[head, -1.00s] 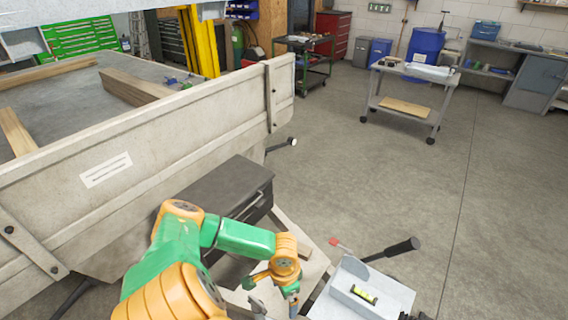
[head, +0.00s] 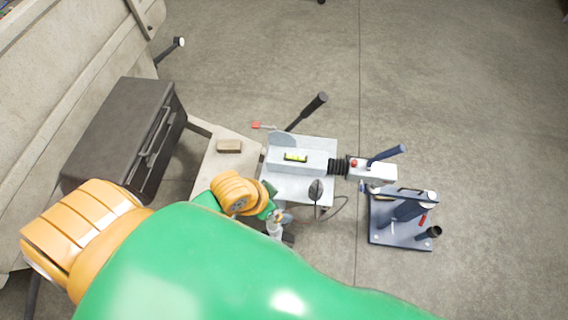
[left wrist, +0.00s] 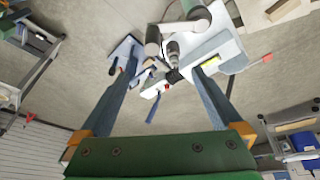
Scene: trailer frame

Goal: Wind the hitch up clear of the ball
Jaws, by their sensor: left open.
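The hitch head (head: 372,172), white with a blue lever (head: 386,154) and a black bellows (head: 338,166), is at the front of the trailer frame in the head view. A blue stand (head: 385,236) with dark fittings is beside and partly under it. The ball cannot be made out. A dark knob (head: 316,188) sits by the near edge of the white drawbar cover (head: 285,188). My left gripper (left wrist: 165,60) is open. Its fingers point toward grey cylindrical parts (left wrist: 153,40) in the left wrist view; contact cannot be told. My right gripper is not in view.
A black lever (head: 308,110) and a red-tipped rod (head: 257,125) stick up behind the cover, which carries a spirit level (head: 295,157). A dark box (head: 118,135) and a small wooden block (head: 230,146) are to the left. The floor behind and to the right is clear.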

